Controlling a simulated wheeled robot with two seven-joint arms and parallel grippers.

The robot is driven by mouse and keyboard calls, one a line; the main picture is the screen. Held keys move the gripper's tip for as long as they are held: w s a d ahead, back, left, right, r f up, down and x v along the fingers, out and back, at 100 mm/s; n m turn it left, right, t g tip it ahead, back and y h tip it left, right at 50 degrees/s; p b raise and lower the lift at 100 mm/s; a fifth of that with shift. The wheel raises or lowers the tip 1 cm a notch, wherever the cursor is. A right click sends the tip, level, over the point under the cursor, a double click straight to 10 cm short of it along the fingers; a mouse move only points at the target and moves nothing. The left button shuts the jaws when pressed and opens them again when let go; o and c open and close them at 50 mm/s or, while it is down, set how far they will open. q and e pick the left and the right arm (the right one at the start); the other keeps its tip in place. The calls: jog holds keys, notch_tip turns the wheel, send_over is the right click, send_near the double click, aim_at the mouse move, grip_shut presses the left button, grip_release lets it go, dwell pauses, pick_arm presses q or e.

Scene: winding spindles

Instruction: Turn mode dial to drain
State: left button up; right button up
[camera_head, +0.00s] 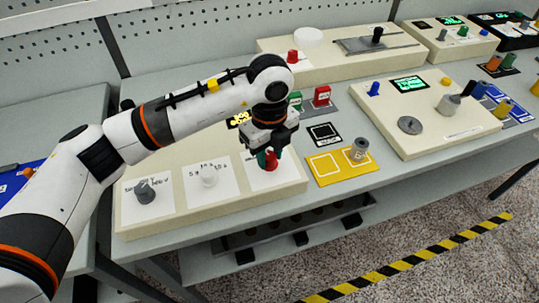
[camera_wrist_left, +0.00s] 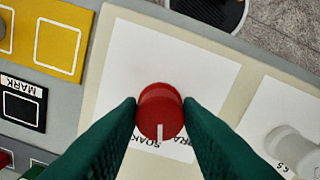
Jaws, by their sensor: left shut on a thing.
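The mode dial is a red knob (camera_head: 271,166) on a white label plate at the right end of the near cream panel (camera_head: 220,205). My left gripper (camera_head: 266,158) reaches down over it from above. In the left wrist view its green fingers (camera_wrist_left: 160,110) are shut on the sides of the red knob (camera_wrist_left: 160,107). The knob's white pointer line faces the bottom of that view, between the printed words "SOAK" and "DRA…". The fingers hide part of the lettering. My right gripper is not in view.
A white knob (camera_head: 208,178) and a grey knob (camera_head: 145,193) sit left on the same panel. A yellow mat (camera_head: 330,179) with a grey spool (camera_head: 359,151) lies to the right. Red and green blocks (camera_head: 321,96) stand behind. Another cream panel (camera_head: 440,140) stands further right.

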aim_at(270, 156)
pick_arm(q)
jog(key=n+b, duration=0.1)
jog(key=n, duration=0.4)
jog(key=shift+r, duration=0.1)
dwell(0.7)
jog(key=o, duration=1)
notch_tip(270, 156, up, 12)
jog(key=shift+b, duration=1)
jog(key=shift+r, duration=0.1)
